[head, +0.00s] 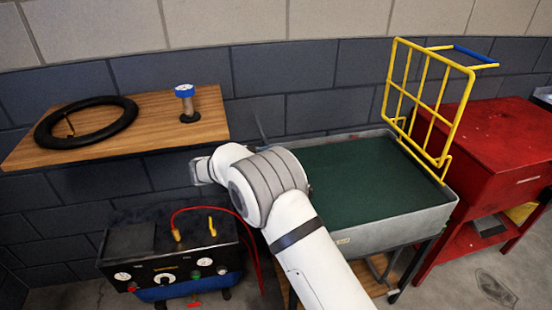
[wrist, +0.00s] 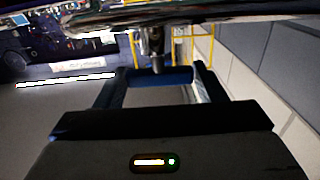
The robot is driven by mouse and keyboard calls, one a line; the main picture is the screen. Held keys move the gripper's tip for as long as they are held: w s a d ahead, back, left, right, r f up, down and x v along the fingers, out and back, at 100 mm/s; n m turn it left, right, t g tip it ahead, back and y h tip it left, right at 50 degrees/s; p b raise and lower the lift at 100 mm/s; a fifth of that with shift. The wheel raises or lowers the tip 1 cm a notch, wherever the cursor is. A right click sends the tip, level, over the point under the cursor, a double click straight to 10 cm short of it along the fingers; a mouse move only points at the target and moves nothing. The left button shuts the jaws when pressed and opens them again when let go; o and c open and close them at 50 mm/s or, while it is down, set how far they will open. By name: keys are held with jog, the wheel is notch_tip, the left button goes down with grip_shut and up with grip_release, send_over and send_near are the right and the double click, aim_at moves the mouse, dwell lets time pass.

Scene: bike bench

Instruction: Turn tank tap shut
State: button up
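In the wrist view, my gripper (wrist: 162,80) has its two fingers wide apart. A blue bar-like piece (wrist: 170,77) spans the gap near the fingertips. A short metal stem (wrist: 156,48) stands just above it and looks like a tap's body. I cannot tell whether the fingers touch the blue piece. In the head view, the grey-walled tank (head: 395,226) with a green inside stands right of my arm.
A black machine with gauges (head: 170,255) and a red hose sits below. A yellow rack (head: 440,85) rises behind the tank. A red cabinet (head: 505,150) stands right.

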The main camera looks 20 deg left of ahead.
jog(key=shift+o, duration=1.4)
jog(key=shift+a, duration=0.1)
jog(key=v, duration=0.7)
jog(key=shift+s+a+b, duration=0.25)
jog(key=shift+a+b, duration=0.1)
jog(key=shift+b, duration=0.1)
